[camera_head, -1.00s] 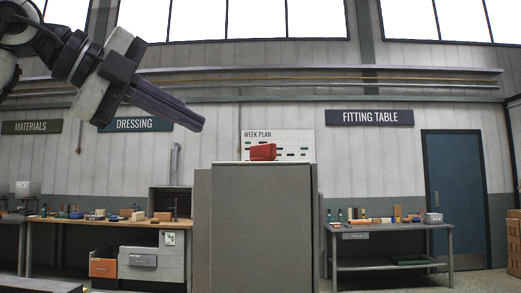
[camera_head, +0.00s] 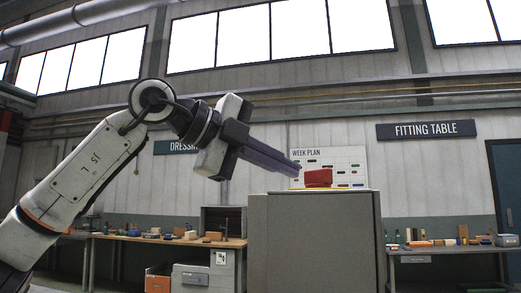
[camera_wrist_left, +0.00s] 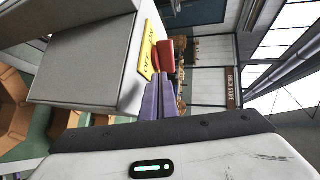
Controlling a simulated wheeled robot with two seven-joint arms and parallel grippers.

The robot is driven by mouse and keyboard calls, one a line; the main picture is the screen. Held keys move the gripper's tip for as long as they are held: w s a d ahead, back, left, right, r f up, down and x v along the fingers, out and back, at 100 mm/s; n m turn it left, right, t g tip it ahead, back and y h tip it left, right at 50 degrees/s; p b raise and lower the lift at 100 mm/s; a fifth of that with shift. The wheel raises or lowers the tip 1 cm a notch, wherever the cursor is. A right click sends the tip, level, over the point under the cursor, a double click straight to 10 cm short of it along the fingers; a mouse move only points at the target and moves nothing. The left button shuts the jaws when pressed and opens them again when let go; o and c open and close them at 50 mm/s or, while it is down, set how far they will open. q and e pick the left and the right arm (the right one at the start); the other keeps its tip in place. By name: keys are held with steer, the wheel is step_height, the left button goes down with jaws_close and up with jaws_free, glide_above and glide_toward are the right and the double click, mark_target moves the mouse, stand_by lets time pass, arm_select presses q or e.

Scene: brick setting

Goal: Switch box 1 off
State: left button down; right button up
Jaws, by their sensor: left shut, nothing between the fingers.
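A grey cabinet-like box (camera_head: 313,240) stands in the middle of the head view, with a red lever or handle (camera_head: 318,178) on its top. In the left wrist view the red handle (camera_wrist_left: 165,55) stands beside a yellow plate (camera_wrist_left: 149,50) lettered ON and OFF on the pale top of the box (camera_wrist_left: 85,50). My left gripper (camera_head: 297,169) is shut and empty, its fingertips just left of the red handle. In the left wrist view the fingers (camera_wrist_left: 160,90) point at the handle; I cannot tell whether they touch it. My right gripper is in neither view.
A workbench (camera_head: 150,239) with small items stands behind at the left, and a fitting table (camera_head: 450,249) at the right. A week plan board (camera_head: 345,160) hangs on the wall behind the box.

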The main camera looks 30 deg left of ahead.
mark_target(321, 177)
arm_select(q)
steer(key=x, duration=0.2)
steer(key=r+p+x, duration=0.1)
steer(key=x, duration=0.1)
steer(key=shift+w+d, duration=0.3)
steer(key=shift+w, duration=0.15)
steer(key=shift+w+d+f+p, duration=0.1)
steer(key=shift+w+f+p, duration=0.05)
steer(key=shift+w+p, duration=0.15)
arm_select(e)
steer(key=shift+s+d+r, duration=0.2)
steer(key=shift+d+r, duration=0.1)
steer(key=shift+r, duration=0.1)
arm_select(q)
steer(key=shift+s, duration=0.1)
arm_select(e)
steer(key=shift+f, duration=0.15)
arm_select(q)
steer(key=shift+d+b, duration=0.2)
steer(key=shift+b, duration=0.2)
steer(key=shift+n+y, duration=0.4)
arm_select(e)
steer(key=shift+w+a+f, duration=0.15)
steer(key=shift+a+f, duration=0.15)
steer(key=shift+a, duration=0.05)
